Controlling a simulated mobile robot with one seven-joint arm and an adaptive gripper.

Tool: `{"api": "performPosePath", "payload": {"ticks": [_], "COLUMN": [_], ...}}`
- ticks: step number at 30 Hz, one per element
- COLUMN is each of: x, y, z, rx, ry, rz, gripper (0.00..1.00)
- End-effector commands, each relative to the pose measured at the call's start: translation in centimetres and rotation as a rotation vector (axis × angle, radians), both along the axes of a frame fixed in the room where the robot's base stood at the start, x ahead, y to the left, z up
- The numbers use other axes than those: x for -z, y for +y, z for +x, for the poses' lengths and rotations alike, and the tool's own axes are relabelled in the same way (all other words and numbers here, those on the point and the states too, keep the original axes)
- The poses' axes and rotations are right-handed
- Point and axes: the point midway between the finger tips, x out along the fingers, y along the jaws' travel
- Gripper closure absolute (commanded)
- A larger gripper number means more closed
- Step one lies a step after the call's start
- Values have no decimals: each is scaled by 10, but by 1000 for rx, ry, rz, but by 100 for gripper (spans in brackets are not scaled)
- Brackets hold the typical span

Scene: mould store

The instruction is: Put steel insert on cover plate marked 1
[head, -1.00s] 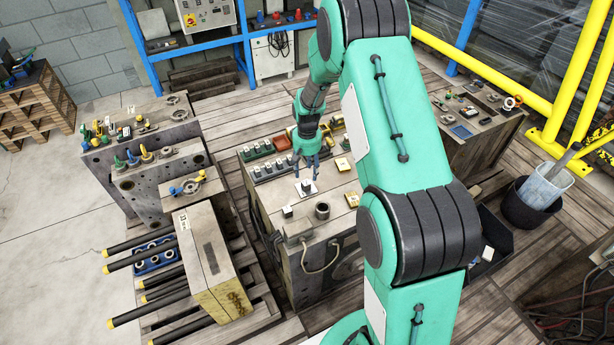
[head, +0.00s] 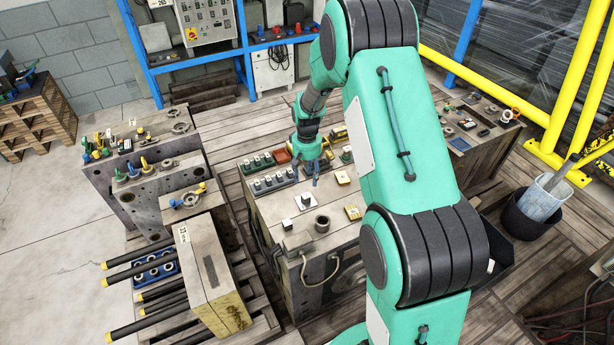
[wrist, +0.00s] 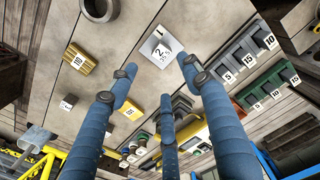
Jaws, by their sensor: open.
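A light, square cover plate marked 1 (wrist: 148,48) lies on the bench top in the wrist view. A small silvery steel insert (wrist: 161,52) with dark figures on its top face sits on it. In the head view the plate (head: 311,206) and the insert (head: 305,199) are small, near the middle of the bench. My gripper (head: 314,182) is just behind them, a little above the bench. In the wrist view its fingers (wrist: 157,72) are spread, with nothing between them and apart from the insert.
A round dark cup (head: 322,223) stands in front of the plate. Yellow blocks (head: 353,211) lie to its right; one shows in the wrist view (wrist: 80,60) marked 10. Green numbered racks (wrist: 265,85) stand behind. Bare bench top surrounds the plate.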

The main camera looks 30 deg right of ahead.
Motion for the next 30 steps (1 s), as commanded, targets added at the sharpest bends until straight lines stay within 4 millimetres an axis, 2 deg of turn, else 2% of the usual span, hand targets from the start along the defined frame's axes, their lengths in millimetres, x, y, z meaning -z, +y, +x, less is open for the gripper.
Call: {"api": "performPosePath", "payload": {"ticks": [5, 8, 11, 20, 24, 30], "x": [-7, -21, -42, -139, -184, -241], "y": [2, 5, 11, 41, 56, 78], "z": [0, -2, -6, -36, -57, -95], "rx": [-2, -4, -9, -32, -45, -62], "ry": [-6, -15, -29, -99, -136, -187], "rz": [-1, -3, -7, -21, -27, -34], "gripper": [51, 51, 51, 51, 51, 51]}}
